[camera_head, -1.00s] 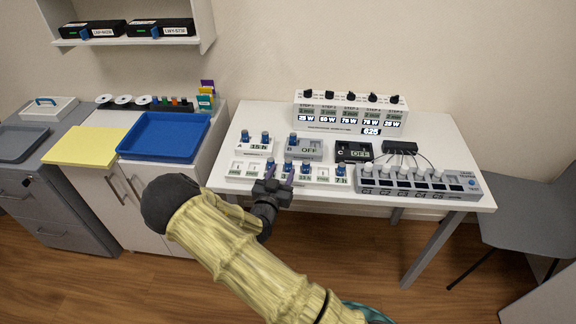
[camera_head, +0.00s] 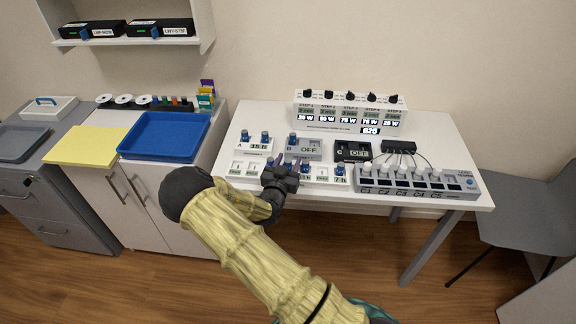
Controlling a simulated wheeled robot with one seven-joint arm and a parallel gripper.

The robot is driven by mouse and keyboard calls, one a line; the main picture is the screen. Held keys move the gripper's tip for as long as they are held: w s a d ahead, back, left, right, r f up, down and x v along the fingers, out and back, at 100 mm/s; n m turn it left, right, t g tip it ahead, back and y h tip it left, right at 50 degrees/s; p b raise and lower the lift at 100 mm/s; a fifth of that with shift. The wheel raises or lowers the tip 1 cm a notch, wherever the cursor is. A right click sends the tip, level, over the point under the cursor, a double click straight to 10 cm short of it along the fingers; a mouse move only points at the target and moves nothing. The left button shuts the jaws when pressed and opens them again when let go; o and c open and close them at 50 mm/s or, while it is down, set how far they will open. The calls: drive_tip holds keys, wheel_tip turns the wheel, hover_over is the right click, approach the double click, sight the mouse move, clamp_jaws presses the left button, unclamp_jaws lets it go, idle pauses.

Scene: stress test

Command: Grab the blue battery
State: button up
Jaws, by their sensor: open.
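Several small blue battery-like pieces stand on the white table. Two are on unit A (camera_head: 255,146), one blue piece (camera_head: 292,139) is on grey unit B (camera_head: 310,150), and others, such as this blue piece (camera_head: 340,170), stand along the low white front holder (camera_head: 245,171). I cannot tell which one is the task's battery. My gripper (camera_head: 289,160) is open over the front holder, its fingers pointing away from me just in front of unit B. It hides part of the holder and the pieces there. Nothing shows held between the fingers.
A black unit C (camera_head: 353,151) and a grey multi-slot strip (camera_head: 415,182) stand to the right. A white control box (camera_head: 350,111) stands behind. A blue tray (camera_head: 165,135) lies on the left cabinet. The table's right rear is clear.

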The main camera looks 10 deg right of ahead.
sight(288, 160)
clamp_jaws()
drive_tip(key=shift+r, duration=0.1)
wheel_tip(288, 160, up, 10)
drive_tip(key=shift+f, duration=0.1)
idle(0.7)
